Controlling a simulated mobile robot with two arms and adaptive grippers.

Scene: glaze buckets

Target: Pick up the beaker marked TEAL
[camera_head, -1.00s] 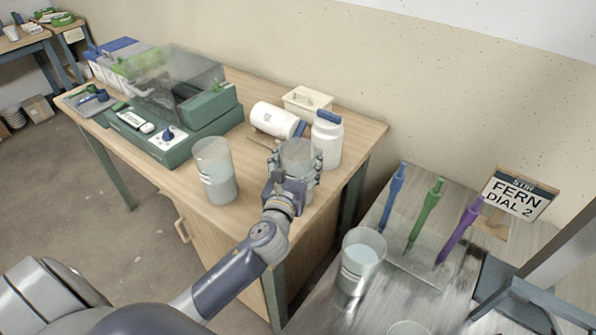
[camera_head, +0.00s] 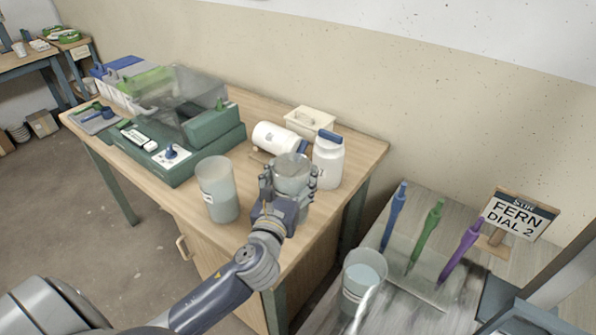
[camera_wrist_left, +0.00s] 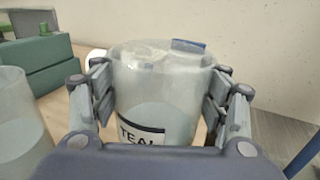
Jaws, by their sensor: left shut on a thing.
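The beaker marked TEAL (camera_wrist_left: 165,95) fills the middle of the left wrist view, its label partly cut off by my gripper body. It is translucent with pale liquid inside. In the head view the same beaker (camera_head: 292,172) is at the right part of the wooden table. My left gripper (camera_head: 288,190) is shut on this beaker, with a finger on each side of it, also in the left wrist view (camera_wrist_left: 160,98). The beaker looks upright; I cannot tell whether its base touches the table. My right gripper does not show.
A second beaker (camera_head: 218,190) stands left of my gripper. A white jar with a blue lid (camera_head: 328,160) stands close on the right, with a lying jar (camera_head: 275,137) behind. A green machine (camera_head: 185,150) sits further left. Another beaker (camera_head: 362,275) stands on the grey bench.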

